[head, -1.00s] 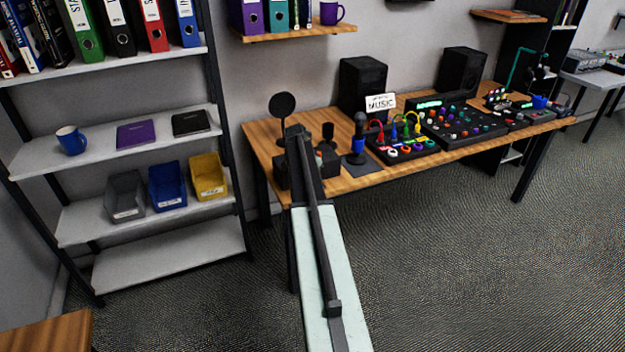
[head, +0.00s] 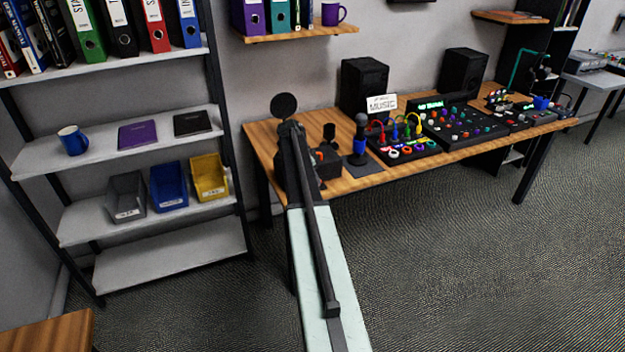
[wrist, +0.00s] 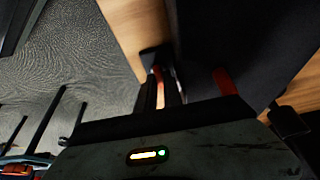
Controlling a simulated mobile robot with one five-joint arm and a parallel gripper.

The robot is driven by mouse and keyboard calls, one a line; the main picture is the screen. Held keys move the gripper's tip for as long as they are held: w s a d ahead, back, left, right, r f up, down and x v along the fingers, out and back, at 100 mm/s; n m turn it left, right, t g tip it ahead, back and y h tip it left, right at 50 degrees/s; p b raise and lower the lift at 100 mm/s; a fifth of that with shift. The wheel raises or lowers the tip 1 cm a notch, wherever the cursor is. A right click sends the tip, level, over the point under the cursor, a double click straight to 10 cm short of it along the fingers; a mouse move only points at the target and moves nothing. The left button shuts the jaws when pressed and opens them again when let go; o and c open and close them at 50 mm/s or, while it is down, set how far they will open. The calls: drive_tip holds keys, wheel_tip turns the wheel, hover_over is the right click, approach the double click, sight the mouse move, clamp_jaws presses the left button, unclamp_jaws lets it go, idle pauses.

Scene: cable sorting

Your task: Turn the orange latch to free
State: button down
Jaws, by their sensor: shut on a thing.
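My gripper (wrist: 165,98) reaches down at the desk edge in the wrist view, its fingers close together around a narrow orange piece (wrist: 159,86), which looks like part of the orange latch. Another orange-red strip (wrist: 224,82) shows to the right, against a dark surface. In the head view, a small orange patch (head: 314,156) shows on a black box (head: 327,165) at the desk's left end, just right of my arm. My arm hides the fingertips and part of the box there. The latch's full shape and angle cannot be made out.
A round black disc (head: 283,106) stands behind my arm. A shelf (head: 160,230) with bins is at left. Open carpet lies in front.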

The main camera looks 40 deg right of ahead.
drive_tip(key=shift+w+a, duration=0.15)
drive_tip(key=shift+w, duration=0.25)
drive_tip(key=c, duration=1.5)
unclamp_jaws()
drive_tip(key=shift+r, duration=0.1)
drive_tip(key=p+v, duration=0.7)
drive_tip(key=shift+s+a+r, duration=0.1)
drive_tip(key=shift+a+r, duration=0.1)
drive_tip(key=shift+r, duration=0.05)
drive_tip(key=shift+s, duration=0.1)
